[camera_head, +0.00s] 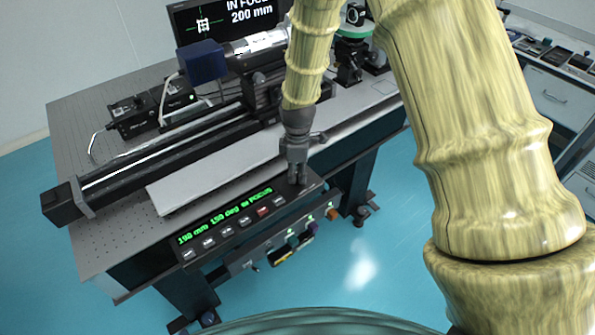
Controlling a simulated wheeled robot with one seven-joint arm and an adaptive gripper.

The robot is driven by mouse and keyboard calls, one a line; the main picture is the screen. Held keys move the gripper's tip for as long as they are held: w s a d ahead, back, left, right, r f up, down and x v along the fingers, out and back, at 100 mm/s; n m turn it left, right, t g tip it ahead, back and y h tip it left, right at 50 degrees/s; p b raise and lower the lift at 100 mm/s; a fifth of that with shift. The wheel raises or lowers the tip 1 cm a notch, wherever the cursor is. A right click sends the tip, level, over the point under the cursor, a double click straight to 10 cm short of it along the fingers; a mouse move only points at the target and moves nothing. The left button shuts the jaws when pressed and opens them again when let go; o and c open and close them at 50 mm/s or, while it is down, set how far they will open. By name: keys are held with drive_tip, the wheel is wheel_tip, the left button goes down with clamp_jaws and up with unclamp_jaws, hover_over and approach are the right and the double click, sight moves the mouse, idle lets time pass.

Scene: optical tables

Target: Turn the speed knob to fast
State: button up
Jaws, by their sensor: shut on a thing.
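My gripper (297,178) points down at the right end of a black control panel (222,247) on the table's front edge. It is shut on the speed knob, which its fingers hide. I cannot see the knob's setting or its markings. The panel has a green lit display (225,216) reading about "190 mm 150 deg IN FOCUS". A row of grey buttons and one red button (263,211) lies below the display.
The optical table (90,235) carries a long black rail (160,160), a camera with a blue end (203,62) and a green-ringed mount (355,28). A monitor (215,20) reading "IN FOCUS 200 mm" stands behind. Plugs and cables sit under the panel.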

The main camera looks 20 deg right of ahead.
drive_tip(key=m, duration=0.6)
drive_tip(key=shift+p, duration=0.4)
drive_tip(key=m, duration=0.5)
drive_tip(key=shift+m, duration=0.3)
drive_tip(key=m+p, duration=0.1)
drive_tip(key=m, duration=0.4)
drive_tip(key=m+p, duration=0.1)
drive_tip(key=m, duration=0.5)
drive_tip(key=shift+m, duration=0.3)
drive_tip(key=o, duration=0.8)
drive_tip(key=shift+c, duration=0.2)
